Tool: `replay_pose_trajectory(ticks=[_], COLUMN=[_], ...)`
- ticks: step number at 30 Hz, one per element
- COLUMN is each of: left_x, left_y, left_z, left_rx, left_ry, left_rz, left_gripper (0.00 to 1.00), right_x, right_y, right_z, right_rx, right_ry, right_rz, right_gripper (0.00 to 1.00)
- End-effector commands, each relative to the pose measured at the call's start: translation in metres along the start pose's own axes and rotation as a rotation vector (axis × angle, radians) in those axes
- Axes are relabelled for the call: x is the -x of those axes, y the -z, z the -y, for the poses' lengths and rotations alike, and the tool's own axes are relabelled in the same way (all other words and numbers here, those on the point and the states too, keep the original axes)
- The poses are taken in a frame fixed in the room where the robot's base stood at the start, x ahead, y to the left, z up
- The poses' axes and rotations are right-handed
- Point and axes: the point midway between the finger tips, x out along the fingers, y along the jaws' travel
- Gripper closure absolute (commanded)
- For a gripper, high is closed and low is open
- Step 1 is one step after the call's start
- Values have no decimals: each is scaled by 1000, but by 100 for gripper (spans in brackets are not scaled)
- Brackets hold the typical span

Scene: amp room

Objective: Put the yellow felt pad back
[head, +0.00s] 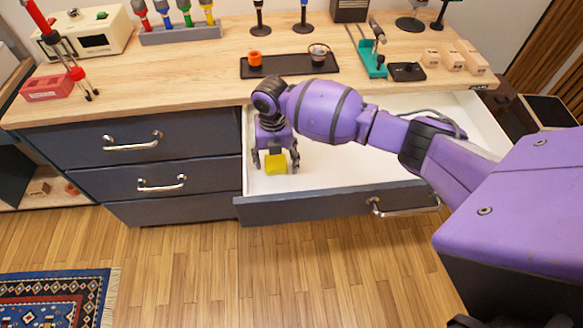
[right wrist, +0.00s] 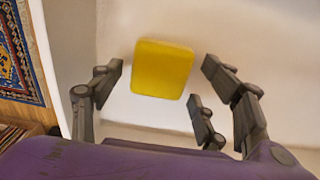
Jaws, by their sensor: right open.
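The yellow felt pad (head: 277,165) is in the open drawer (head: 330,205), near its left end. In the right wrist view the pad (right wrist: 162,69) is a yellow rounded square against the white drawer interior, just ahead of the open fingers. My right gripper (head: 276,162) reaches down into the drawer with its fingers on either side of the pad in the head view. In the wrist view my right gripper (right wrist: 158,85) is open, and I see clear gaps between fingers and pad. Whether the pad touches the drawer floor is unclear. My left gripper is not in view.
The wooden worktop (head: 190,75) above holds a black tray (head: 290,65) with an orange cup, a screwdriver rack (head: 180,34), a teal stand (head: 372,62) and wooden blocks (head: 452,56). Closed drawers (head: 140,180) are at left. My right arm spans the open drawer.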

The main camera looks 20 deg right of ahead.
Motion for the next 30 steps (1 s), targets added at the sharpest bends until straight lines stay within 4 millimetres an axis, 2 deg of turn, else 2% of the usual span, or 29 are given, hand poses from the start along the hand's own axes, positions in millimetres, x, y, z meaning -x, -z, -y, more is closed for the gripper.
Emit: replay_pose_trajectory(ticks=[5, 12, 18, 23, 30], left_x=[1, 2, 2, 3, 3], left_y=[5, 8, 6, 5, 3], left_z=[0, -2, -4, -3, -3], left_rx=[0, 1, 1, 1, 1], left_ry=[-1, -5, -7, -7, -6], left_rz=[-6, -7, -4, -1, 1], left_gripper=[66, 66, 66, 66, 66], right_x=[27, 80, 112, 123, 124], right_y=[-3, -3, -2, -1, -1], right_z=[-2, -2, -2, -1, -1], right_rx=[3, 2, 3, 1, 1], right_ry=[-3, -4, -2, -2, -2], right_rz=[9, 9, 6, 4, 3], right_gripper=[31, 31, 31, 31, 31])
